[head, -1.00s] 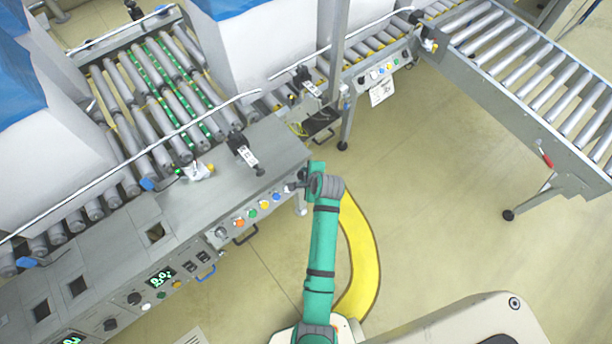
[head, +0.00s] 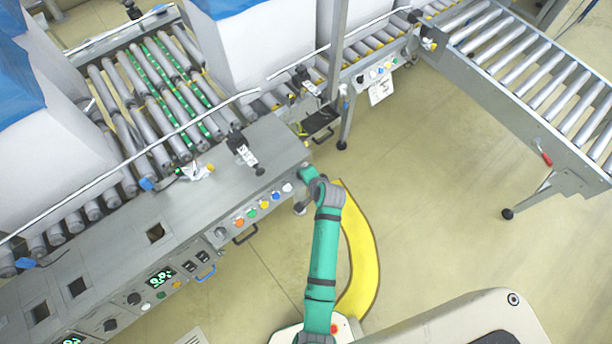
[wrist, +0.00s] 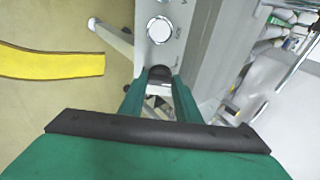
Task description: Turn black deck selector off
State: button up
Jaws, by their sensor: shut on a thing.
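The black deck selector (wrist: 160,72) is a dark knob on the grey control panel (wrist: 193,45), just below a round white button (wrist: 159,29) in the wrist view. My gripper (wrist: 160,84) has its two green fingers on either side of the knob and is shut on it. The knob is partly covered by the fingers, and its turn position cannot be read. In the head view my gripper (head: 305,173) is at the right end of the panel front, and the selector there is hidden behind it.
A row of coloured buttons (head: 252,212) runs left from my gripper along the panel. Other dark knobs (head: 134,299) sit further left. A roller conveyor (head: 530,60) stands at the right. A yellow curved floor marking (head: 360,250) lies beside my arm; the floor right of it is clear.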

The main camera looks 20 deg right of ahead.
jog(key=shift+d, duration=0.1)
dwell(0.3)
jog(key=o, duration=0.8)
jog(key=v, duration=1.1)
